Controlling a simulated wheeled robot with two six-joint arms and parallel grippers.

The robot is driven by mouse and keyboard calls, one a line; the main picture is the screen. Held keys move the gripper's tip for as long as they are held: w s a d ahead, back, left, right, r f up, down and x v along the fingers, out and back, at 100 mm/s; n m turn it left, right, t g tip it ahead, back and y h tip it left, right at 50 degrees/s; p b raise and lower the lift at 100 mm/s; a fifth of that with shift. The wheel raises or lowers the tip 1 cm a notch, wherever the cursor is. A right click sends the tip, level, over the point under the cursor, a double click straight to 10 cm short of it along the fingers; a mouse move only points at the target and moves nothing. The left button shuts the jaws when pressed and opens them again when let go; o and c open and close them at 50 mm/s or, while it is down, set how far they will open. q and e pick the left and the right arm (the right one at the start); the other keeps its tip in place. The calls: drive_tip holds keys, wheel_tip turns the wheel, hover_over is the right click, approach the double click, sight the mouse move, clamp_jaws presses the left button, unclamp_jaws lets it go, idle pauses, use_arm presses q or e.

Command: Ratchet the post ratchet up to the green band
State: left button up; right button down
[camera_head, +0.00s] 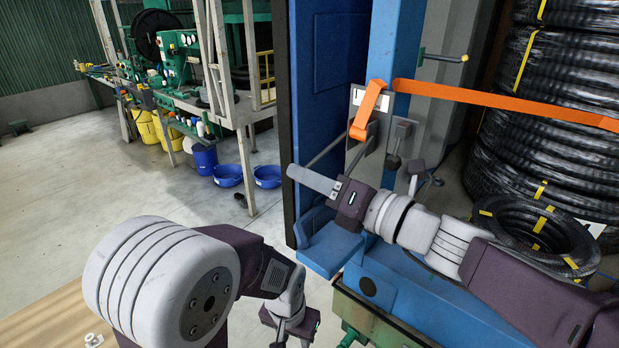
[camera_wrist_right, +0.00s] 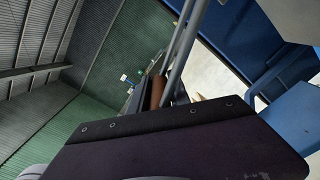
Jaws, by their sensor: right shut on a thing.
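The post ratchet (camera_head: 366,124) sits on a grey plate on the blue post (camera_head: 395,50), with the orange strap (camera_head: 480,97) running through it to the right. A thin grey bar, which looks like the ratchet handle (camera_head: 326,151), slants down left from the plate. My right gripper (camera_head: 298,176) is closed at that bar's lower end; the contact is hard to see. No green band shows. My left gripper (camera_head: 290,326) is low in the middle, away from the post; its fingers are not clear.
Black hose coils (camera_head: 545,110) are stacked at the right, strapped by the orange band. A smaller coil (camera_head: 537,232) lies in front, near my right arm. A blue panel (camera_head: 335,80) stands just left of the post. Open floor (camera_head: 60,210) lies left.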

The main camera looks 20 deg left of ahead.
drive_tip(key=shift+r, duration=0.2)
drive_tip(key=c, duration=1.5)
unclamp_jaws()
drive_tip(key=shift+f, duration=0.1)
drive_tip(key=shift+c, duration=0.2)
drive_tip(key=shift+s, duration=0.1)
drive_tip(key=shift+d+b, duration=0.3)
drive_tip(key=b+v, duration=0.3)
drive_tip(key=v, duration=0.5)
drive_tip(key=shift+s, duration=0.15)
drive_tip(key=shift+d, duration=0.1)
drive_tip(key=shift+d, duration=0.1)
